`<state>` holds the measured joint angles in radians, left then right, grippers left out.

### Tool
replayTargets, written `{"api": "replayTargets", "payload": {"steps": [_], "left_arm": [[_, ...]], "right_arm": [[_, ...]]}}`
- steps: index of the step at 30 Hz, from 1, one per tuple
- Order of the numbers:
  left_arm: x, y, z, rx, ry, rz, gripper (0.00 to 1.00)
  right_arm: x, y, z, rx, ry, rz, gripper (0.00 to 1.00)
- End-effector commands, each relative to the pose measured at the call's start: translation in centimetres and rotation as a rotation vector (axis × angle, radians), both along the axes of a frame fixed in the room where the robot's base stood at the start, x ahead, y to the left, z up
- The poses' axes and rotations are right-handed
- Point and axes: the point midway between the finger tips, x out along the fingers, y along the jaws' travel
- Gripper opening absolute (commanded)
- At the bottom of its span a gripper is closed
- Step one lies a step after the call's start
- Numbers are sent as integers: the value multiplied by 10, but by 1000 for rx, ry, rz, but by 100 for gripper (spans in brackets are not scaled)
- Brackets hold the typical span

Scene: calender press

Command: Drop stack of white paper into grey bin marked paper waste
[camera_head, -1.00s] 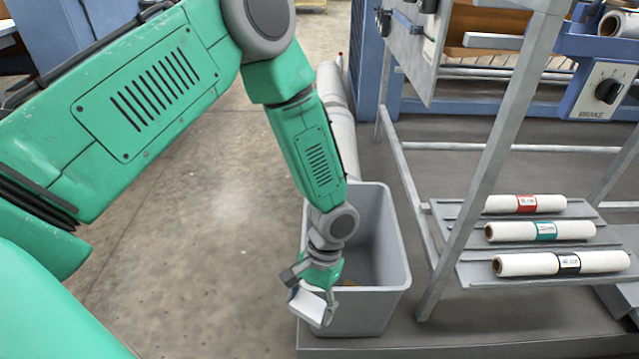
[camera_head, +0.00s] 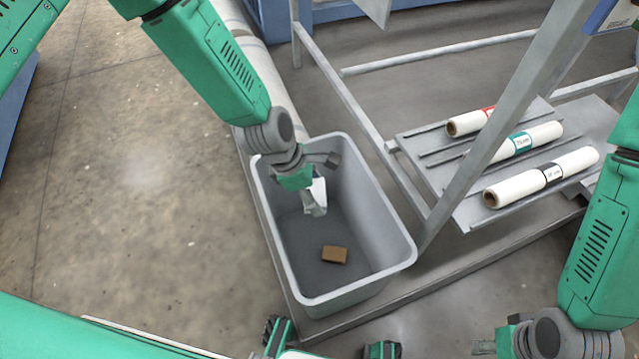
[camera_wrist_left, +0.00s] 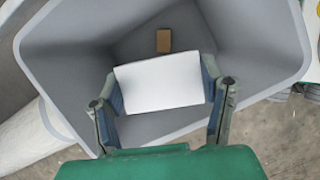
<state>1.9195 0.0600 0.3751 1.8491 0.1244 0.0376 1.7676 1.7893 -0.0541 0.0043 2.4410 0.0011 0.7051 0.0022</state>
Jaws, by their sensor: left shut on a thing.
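My left gripper (camera_head: 313,203) is over the bin's opening, pointing down. It is shut on the stack of white paper (camera_head: 319,189). In the left wrist view the stack (camera_wrist_left: 160,82) sits between the two fingers, with the bin's inside (camera_wrist_left: 90,50) around and below it. My right gripper (camera_head: 490,346) is partly in view at the lower right; its jaws are unclear. No bin marking is visible.
A grey metal frame (camera_head: 490,125) stands right of the bin, with a shelf of three white rolls (camera_head: 540,175) carrying coloured labels. A long pale roller (camera_head: 265,75) lies behind the bin. The concrete floor (camera_head: 140,190) at left is clear.

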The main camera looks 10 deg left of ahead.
Motion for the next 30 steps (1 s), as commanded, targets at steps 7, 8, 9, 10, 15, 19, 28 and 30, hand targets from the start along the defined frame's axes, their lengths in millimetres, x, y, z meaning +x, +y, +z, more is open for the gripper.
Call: {"api": "replayTargets", "payload": {"steps": [7, 8, 9, 10, 15, 19, 28, 30], "left_arm": [[21, -5, -2, -3, 1, 367, 44], [22, -5, -3, -3, 0, 380, 44], [23, -5, -5, -3, 1, 393, 44], [23, -5, -7, -3, 2, 398, 44], [23, -5, -27, -4, 1, 398, 44], [23, -5, -43, -4, 1, 396, 44], [23, -5, -60, -4, 1, 395, 44], [23, -5, -61, -4, 1, 395, 44]], "right_arm": [[0, 0, -5, 0, 1, 0, 40], [0, 0, -6, 0, 0, 0, 40], [0, 0, -9, 0, 0, 0, 40], [0, 0, -11, 0, 0, 0, 40], [0, 0, -32, 0, 0, 1, 40], [0, 0, -49, 0, 0, 1, 40], [0, 0, -69, 0, 0, 1, 40], [0, 0, -70, 0, 0, 1, 40]]}}
